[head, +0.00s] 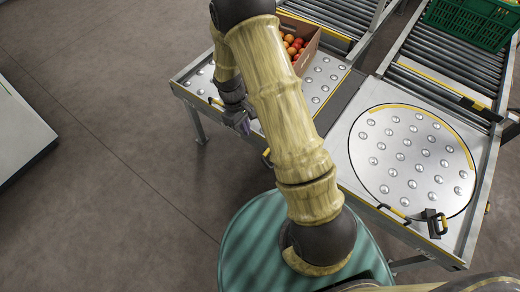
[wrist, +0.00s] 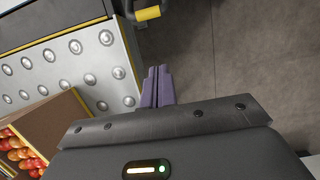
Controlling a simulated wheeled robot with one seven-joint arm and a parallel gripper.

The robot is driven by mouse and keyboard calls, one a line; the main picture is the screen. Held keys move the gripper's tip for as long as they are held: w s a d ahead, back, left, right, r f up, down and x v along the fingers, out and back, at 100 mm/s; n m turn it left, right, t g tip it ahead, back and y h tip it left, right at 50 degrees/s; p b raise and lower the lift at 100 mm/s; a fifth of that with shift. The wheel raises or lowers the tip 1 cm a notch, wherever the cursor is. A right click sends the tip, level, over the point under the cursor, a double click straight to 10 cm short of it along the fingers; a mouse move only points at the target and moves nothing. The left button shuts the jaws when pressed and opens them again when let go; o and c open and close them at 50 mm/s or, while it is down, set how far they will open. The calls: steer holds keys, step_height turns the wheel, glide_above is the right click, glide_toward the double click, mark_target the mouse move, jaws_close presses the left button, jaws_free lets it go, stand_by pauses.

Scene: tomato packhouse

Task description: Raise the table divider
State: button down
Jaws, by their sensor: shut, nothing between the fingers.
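My gripper (head: 240,122) hangs over the front edge of the left ball table (head: 318,84), largely beside my forearm. In the wrist view its two purple fingers (wrist: 157,87) are together and empty. A yellow handle on a dark bracket (wrist: 148,13) sticks out from the table edge, beyond the fingertips and apart from them. A flat dark grey strip (head: 342,104) lies between the left and right tables and may be the divider; my arm hides its near end. It appears level with the table tops.
An open cardboard box of tomatoes (head: 311,50) stands on the left table. The right table has a round plate (head: 405,150) and a black latch (head: 435,222) at its front. A green crate (head: 470,22) sits on rollers behind.

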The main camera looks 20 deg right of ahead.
steer(key=x, duration=1)
steer(key=s+d+r, duration=0.2)
steer(key=shift+s+r, duration=0.15)
steer(key=shift+s, duration=0.2)
steer(key=shift+w+a+r, duration=0.1)
